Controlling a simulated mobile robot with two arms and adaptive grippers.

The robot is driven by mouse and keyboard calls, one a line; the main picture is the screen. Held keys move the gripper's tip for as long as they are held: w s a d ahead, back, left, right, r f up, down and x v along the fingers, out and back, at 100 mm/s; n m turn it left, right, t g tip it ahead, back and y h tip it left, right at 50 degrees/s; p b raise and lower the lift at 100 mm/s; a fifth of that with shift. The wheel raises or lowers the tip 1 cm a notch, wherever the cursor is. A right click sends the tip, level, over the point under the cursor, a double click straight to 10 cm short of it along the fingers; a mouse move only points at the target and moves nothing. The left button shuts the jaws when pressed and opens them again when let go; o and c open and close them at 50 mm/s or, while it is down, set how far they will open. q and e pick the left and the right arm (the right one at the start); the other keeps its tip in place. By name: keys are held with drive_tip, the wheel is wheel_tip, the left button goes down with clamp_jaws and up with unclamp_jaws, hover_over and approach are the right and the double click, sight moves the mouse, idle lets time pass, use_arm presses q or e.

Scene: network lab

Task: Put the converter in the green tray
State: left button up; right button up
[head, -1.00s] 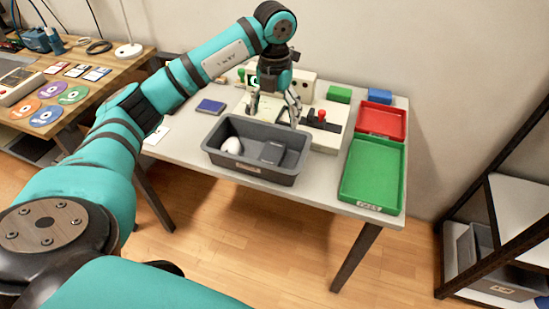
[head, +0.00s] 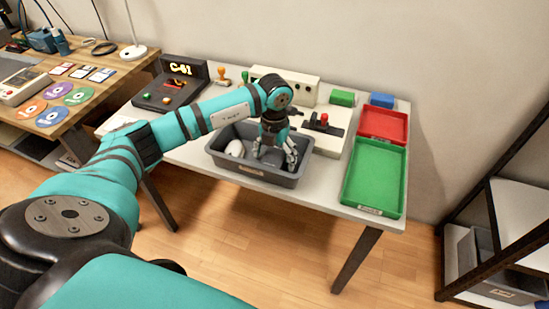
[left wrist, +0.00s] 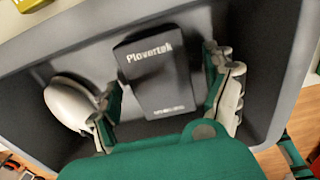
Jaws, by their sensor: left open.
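The converter appears to be the dark box lettered "Plovertek" (left wrist: 155,75) on the floor of the grey bin (head: 226,170). In the left wrist view it lies between the fingers of my left gripper (left wrist: 168,105). The left gripper (head: 275,158) is open, pointing down inside the bin, with a finger on either side of the box; I cannot tell whether they touch it. In the head view the gripper hides the box. The green tray (head: 375,177) lies at the right of the table and is empty. My right gripper is not in view.
A white rounded object, perhaps a mouse (head: 235,149), lies in the bin, left of the gripper; it also shows in the left wrist view (left wrist: 72,104). A red tray (head: 383,124) sits behind the green one. A cream device with a red knob (head: 324,119) stands behind the bin.

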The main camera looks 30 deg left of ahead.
use_arm(q)
drive_tip(key=shift+f, duration=0.1)
drive_tip(key=shift+c, duration=0.4)
drive_tip(key=c, duration=1.5)
